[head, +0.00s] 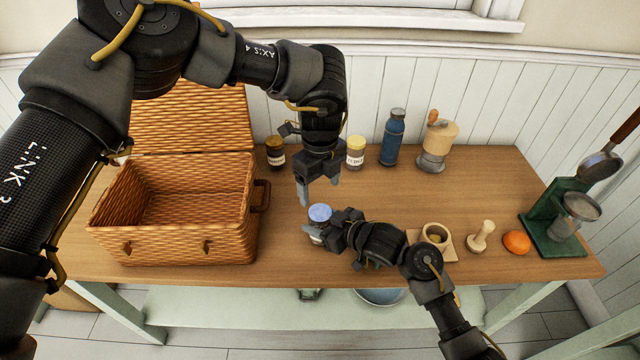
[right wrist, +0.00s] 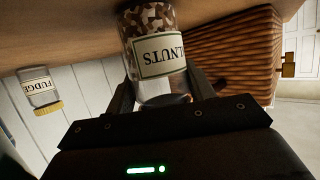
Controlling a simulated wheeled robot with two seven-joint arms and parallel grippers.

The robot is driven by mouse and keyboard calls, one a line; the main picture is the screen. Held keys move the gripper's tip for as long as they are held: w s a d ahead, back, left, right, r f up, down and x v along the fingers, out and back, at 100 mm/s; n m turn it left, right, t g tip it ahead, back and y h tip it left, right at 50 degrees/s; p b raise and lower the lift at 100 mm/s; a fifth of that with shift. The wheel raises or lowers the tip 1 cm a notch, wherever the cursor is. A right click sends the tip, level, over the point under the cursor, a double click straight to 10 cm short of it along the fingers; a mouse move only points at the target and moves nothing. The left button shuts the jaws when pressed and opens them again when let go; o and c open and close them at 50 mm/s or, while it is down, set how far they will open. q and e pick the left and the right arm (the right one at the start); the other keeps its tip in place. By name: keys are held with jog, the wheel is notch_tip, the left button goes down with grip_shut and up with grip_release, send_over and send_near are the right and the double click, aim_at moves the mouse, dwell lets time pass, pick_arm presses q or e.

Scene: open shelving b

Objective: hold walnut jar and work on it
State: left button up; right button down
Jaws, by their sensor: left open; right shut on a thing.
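The walnut jar (head: 319,214) has a blue lid and stands on the wooden table near its front middle. In the right wrist view the jar (right wrist: 160,55) shows brown contents and a label ending in "LNUTS". My right gripper (head: 318,234) is shut on the jar from the front right, with its fingers on either side of it. My left gripper (head: 318,192) is open and empty, pointing down just above the blue lid. A gap shows between its fingers, and I cannot tell whether they touch the lid.
An open wicker basket (head: 180,245) stands at left.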

aim_at(319, 212)
dwell(0.4)
pick_arm(q)
jog(key=shift+f, duration=4.05)
jog(key=shift+c, duration=0.4)
jog(key=c, duration=0.9)
jog(key=m, duration=0.3)
jog(key=o, duration=1.1)
